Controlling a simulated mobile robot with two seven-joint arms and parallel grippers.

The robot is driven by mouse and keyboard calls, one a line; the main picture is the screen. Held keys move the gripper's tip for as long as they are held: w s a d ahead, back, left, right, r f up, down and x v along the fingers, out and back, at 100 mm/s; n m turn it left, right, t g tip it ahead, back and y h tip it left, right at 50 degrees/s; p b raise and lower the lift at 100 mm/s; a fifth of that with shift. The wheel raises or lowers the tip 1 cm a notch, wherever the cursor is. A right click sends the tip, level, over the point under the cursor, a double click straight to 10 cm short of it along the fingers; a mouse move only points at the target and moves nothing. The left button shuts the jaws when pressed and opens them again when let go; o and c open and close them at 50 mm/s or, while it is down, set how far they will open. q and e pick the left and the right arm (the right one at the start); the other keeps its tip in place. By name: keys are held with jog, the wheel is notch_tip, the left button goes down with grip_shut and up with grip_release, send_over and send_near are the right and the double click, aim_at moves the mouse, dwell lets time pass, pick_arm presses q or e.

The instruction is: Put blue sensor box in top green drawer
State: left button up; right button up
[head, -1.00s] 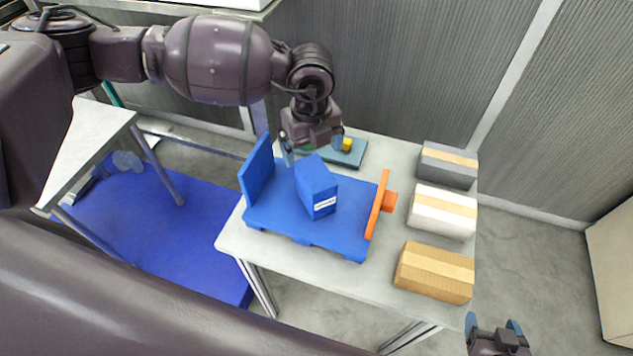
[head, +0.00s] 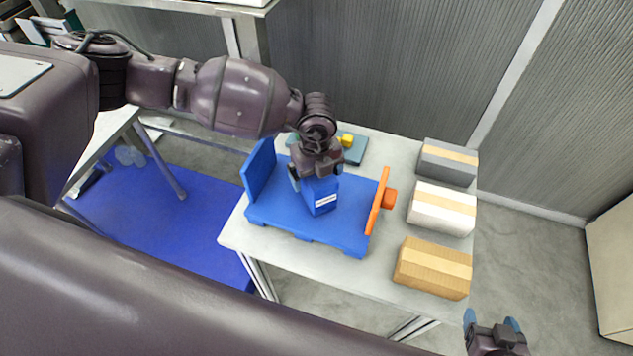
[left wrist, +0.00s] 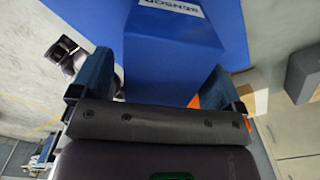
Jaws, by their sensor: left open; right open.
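The blue sensor box (head: 322,202) with a white label stands on a blue tray-like fixture (head: 270,222) on the table. My left gripper (head: 316,178) is over the box from above and hides its top. In the left wrist view the box (left wrist: 165,65) lies between the two open blue-padded fingers (left wrist: 158,85); whether they touch it I cannot tell. My right gripper (head: 492,325) is open and empty at the bottom right, off the table. No green drawer shows in these frames.
An orange clamp-like piece (head: 378,202) stands at the fixture's right end. Grey (head: 446,163), white (head: 440,208) and brown (head: 432,268) boxes line the table's right side. A teal plate with a yellow part (head: 346,141) lies behind. A blue mat (head: 160,230) covers the floor at left.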

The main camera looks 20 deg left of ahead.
pick_arm(q)
jog(key=shift+c, duration=0.4)
jog(key=c, duration=1)
jog(key=shift+r, duration=0.1)
jog(key=shift+c, duration=0.2)
